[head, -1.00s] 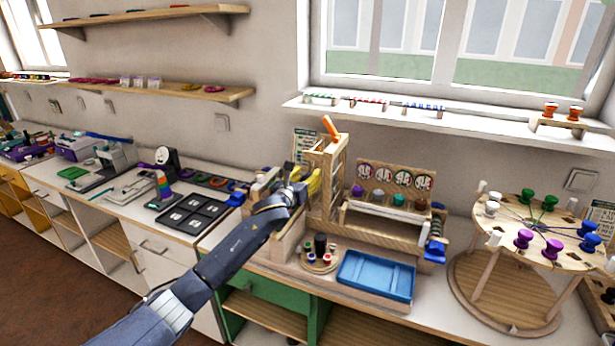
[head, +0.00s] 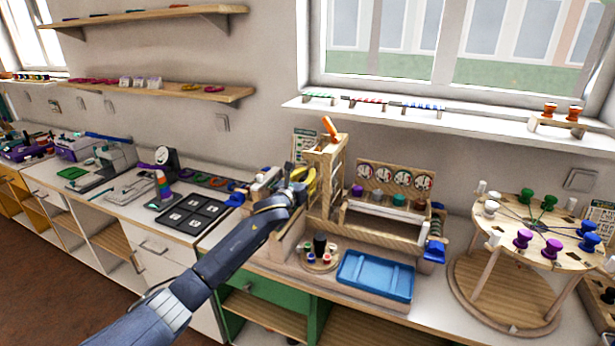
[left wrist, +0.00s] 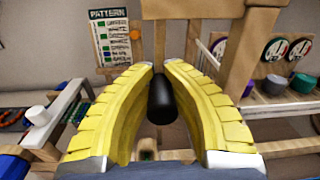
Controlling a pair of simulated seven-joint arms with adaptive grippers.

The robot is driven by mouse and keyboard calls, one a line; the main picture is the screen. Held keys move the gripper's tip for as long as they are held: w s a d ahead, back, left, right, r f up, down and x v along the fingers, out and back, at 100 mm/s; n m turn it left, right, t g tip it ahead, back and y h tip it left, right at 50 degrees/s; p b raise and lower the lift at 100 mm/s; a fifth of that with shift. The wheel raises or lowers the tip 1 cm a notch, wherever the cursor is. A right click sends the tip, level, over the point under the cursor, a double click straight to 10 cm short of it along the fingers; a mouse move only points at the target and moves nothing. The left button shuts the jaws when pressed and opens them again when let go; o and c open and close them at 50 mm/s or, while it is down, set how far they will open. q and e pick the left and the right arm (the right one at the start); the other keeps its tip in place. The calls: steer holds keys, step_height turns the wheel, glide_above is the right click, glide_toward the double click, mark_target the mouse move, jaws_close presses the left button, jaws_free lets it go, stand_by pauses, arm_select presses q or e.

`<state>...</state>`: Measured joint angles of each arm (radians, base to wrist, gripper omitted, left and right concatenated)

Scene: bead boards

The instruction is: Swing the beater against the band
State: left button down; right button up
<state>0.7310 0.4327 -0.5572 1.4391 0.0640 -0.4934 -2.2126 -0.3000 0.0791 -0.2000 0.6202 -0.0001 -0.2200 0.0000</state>
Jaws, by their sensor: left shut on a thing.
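My left gripper (head: 309,182), with yellow-padded fingers, is at the left side of a tall wooden frame (head: 327,180). In the left wrist view it (left wrist: 159,68) is shut around a black rounded handle (left wrist: 161,100), which sits between the two pads. I take the handle to be the beater's grip; the rest of the beater is hidden or cannot be told from the frame. The band cannot be made out for certain. My right gripper is not in view.
An orange handle (head: 330,127) tops the frame. A rack with round dials and coloured knobs (head: 397,179) stands to its right, behind a blue tray (head: 375,276). A round pegged board (head: 540,232) is further right.

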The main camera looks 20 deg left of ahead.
arm_select(q)
steer(key=shift+w+a+r+m, duration=0.15)
steer(key=shift+a+r+m, duration=0.05)
steer(key=shift+a+m, duration=0.8)
